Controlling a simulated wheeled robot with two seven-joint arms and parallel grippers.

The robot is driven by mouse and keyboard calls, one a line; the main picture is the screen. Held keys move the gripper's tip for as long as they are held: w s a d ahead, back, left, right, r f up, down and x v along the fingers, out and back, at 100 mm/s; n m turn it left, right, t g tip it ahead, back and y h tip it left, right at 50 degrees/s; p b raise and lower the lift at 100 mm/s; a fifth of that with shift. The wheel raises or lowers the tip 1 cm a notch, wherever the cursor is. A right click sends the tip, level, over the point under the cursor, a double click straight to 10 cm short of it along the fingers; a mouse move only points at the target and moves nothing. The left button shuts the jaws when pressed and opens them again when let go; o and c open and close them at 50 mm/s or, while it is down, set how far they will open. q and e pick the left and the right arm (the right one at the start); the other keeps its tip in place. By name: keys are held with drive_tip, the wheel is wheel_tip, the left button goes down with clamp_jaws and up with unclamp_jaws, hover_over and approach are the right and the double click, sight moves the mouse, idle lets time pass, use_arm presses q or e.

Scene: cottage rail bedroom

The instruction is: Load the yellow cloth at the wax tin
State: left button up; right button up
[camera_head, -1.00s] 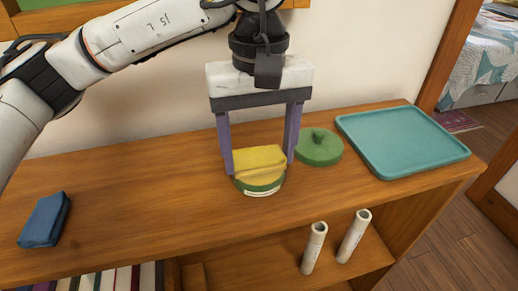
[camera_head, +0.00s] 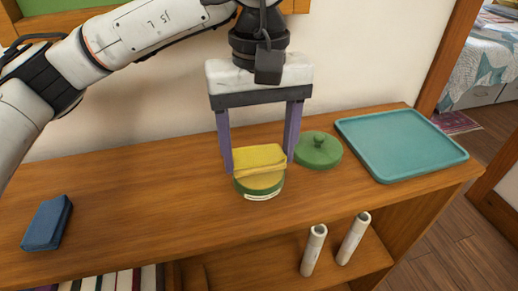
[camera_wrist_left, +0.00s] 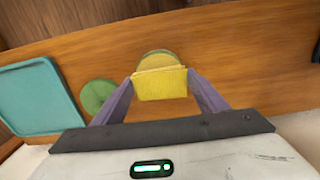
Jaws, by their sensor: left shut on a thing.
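The yellow cloth (camera_head: 259,158) is a folded pad held between the two purple fingers of my left gripper (camera_head: 259,165), which is shut on it. The cloth also shows between the fingertips in the left wrist view (camera_wrist_left: 160,84). The wax tin (camera_head: 262,189) is a low round green tin with a pale label, directly below the cloth in the head view. The cloth covers much of the tin's top, and I cannot tell whether they touch. The tin's far part shows past the cloth in the left wrist view (camera_wrist_left: 157,57). My right gripper is not in view.
A green knobbed lid (camera_head: 318,152) lies right of the tin, near the right finger. A teal tray (camera_head: 400,145) is farther right. A dark blue folded cloth (camera_head: 46,222) lies far left. Two white tubes (camera_head: 313,250) stand on the lower shelf.

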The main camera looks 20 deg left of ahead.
sight(259, 154)
use_arm(q)
drive_tip(key=shift+r+p, duration=1.65)
drive_tip(key=shift+r, duration=1.3)
drive_tip(key=shift+f, duration=0.1)
